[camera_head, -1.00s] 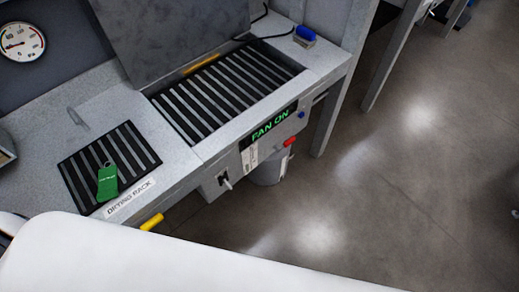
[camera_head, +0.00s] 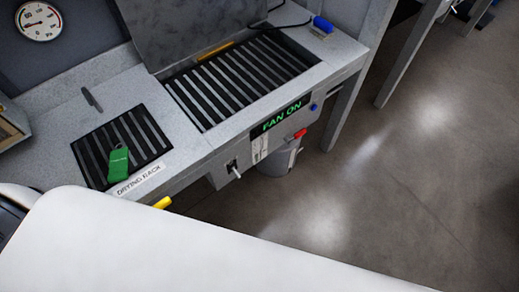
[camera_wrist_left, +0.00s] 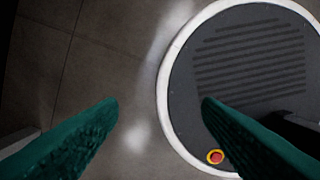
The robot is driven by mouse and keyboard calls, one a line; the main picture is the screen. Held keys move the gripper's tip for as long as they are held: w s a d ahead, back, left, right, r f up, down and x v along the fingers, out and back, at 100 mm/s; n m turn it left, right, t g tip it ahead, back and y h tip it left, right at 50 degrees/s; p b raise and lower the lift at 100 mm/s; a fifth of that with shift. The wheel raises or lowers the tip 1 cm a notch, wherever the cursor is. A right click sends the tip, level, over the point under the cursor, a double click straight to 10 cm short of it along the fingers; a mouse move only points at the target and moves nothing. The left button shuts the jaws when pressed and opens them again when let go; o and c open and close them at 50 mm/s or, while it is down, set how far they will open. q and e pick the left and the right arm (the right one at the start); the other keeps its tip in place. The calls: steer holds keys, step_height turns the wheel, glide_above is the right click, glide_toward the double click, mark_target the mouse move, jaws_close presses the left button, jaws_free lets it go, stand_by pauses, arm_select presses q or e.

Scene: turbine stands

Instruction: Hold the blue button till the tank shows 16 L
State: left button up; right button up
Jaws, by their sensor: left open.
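A small round blue button (camera_head: 313,107) sits on the front of the grey bench, just right of a display (camera_head: 285,115) that reads "FAN ON" in green. A red part (camera_head: 300,134) is below it. No tank with a litre reading can be made out. My left gripper (camera_wrist_left: 160,102) shows only in the left wrist view, with its two green fingers apart, nothing between them and floor beyond. It is not touching the blue button. My right gripper is in neither view.
The bench carries a slatted grille (camera_head: 240,80), a drying rack (camera_head: 83,157) with a green tag (camera_head: 118,162) on it, and a blue-handled item (camera_head: 322,26). A dial gauge (camera_head: 39,20) is at upper left. Open floor (camera_head: 400,170) lies to the right.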

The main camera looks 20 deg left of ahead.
arm_select(q)
jaws_close()
stand_by(1.4)
